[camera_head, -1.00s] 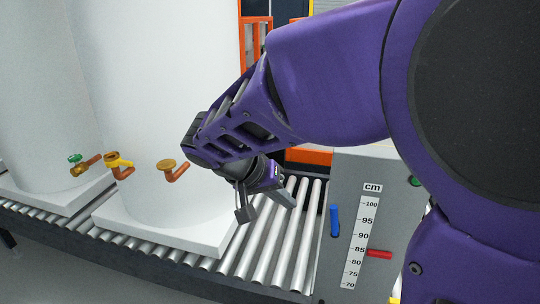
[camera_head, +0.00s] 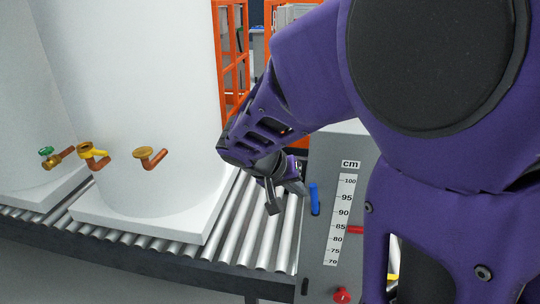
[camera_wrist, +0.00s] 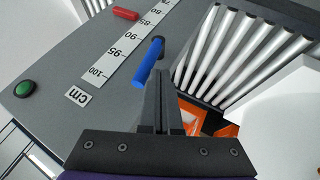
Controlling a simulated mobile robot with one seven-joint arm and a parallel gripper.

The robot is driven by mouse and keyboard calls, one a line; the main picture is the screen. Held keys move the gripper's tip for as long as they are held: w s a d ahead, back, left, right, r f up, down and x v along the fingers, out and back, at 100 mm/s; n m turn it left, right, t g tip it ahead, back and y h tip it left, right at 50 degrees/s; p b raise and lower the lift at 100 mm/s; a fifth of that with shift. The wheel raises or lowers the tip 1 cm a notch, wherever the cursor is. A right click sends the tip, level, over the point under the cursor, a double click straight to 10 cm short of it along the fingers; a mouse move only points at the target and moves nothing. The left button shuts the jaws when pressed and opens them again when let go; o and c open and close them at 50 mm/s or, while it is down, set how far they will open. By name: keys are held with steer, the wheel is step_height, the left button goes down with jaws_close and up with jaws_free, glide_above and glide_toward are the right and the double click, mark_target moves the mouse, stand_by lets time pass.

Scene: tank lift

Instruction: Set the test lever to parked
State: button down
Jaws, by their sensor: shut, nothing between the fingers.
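A grey panel box (camera_head: 323,232) carries a white centimetre scale (camera_head: 342,215) and a blue lever (camera_head: 314,199) at its left edge. No label saying which lever is the test lever can be read. My gripper (camera_head: 285,196) is shut and empty, just left of the blue lever, above the rollers. In the wrist view the closed fingers (camera_wrist: 160,85) point at the panel, with their tips very close to the blue lever (camera_wrist: 148,63). I cannot tell whether they touch it. A red pointer (camera_head: 355,230) sits right of the scale, between 85 and 90.
A roller conveyor (camera_head: 262,245) runs left from the panel. White tanks with valves stand on it; the nearer tank (camera_head: 135,60) is left of my arm. A red knob (camera_head: 342,295) is low on the panel. A green button (camera_wrist: 24,88) shows in the wrist view.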

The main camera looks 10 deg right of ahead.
steer(key=shift+s+d+r+m+y+b, duration=0.15)
steer(key=shift+d+y+b, duration=0.3)
steer(key=shift+d+b, duration=0.1)
steer(key=shift+s+d+r+m+y+b, duration=0.1)
steer(key=shift+s+d+m+y+b, duration=0.05)
steer(key=shift+d+y+b, duration=0.35)
steer(key=shift+d, duration=0.1)
steer(key=shift+d+r, duration=0.1)
